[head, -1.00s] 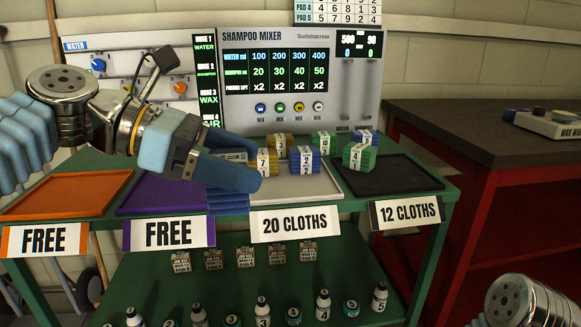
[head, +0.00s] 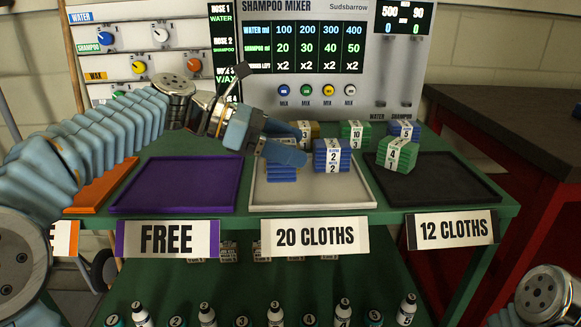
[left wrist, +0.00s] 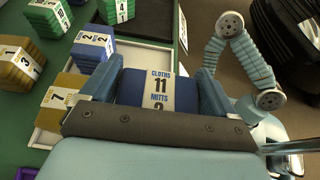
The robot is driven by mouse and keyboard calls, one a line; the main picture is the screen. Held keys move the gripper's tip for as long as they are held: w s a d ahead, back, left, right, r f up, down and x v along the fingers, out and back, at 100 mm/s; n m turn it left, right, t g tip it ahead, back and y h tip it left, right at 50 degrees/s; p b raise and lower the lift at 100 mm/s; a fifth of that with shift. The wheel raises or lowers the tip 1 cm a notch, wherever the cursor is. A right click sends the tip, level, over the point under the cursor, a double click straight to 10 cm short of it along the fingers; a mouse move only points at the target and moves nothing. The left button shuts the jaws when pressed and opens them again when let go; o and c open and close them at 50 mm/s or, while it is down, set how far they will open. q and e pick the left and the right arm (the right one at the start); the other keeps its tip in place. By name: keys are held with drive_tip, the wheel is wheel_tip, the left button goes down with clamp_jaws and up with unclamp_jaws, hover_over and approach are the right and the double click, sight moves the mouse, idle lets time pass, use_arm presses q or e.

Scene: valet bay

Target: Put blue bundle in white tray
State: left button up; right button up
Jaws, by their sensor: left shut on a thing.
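My left gripper (head: 284,153) is shut on a blue bundle (head: 282,174), whose label in the left wrist view (left wrist: 150,92) reads cloths 11, mitts 2. It holds the bundle over the left part of the white tray (head: 318,201), marked 20 cloths. I cannot tell whether the bundle touches the tray floor. Another blue bundle, labelled 2 and 2 (head: 331,156), sits in the tray just right of the held one. A yellow bundle (left wrist: 62,92) shows beside the gripper in the left wrist view; the gripper hides it in the head view. My right gripper is out of view.
The purple tray (head: 180,186) is empty, with the orange tray (head: 98,190) left of it. The black tray (head: 452,183) at right has a green bundle (head: 397,154) at its back edge. More bundles stand behind the white tray, below the shampoo mixer (head: 310,50).

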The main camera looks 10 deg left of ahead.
use_arm(q)
drive_tip(key=shift+w+f, duration=0.75)
drive_tip(key=shift+f, duration=0.2)
drive_tip(key=shift+w+f+b, duration=0.15)
drive_tip(key=shift+f+b, duration=0.4)
drive_tip(key=shift+f, duration=1.15)
drive_tip(key=shift+f, duration=0.15)
drive_tip(key=o, duration=0.8)
drive_tip(key=shift+o, duration=0.2)
drive_tip(key=shift+a+r, duration=0.25)
drive_tip(key=p+v, duration=0.1)
drive_tip(key=v, duration=1)
drive_tip(key=shift+a, duration=0.25)
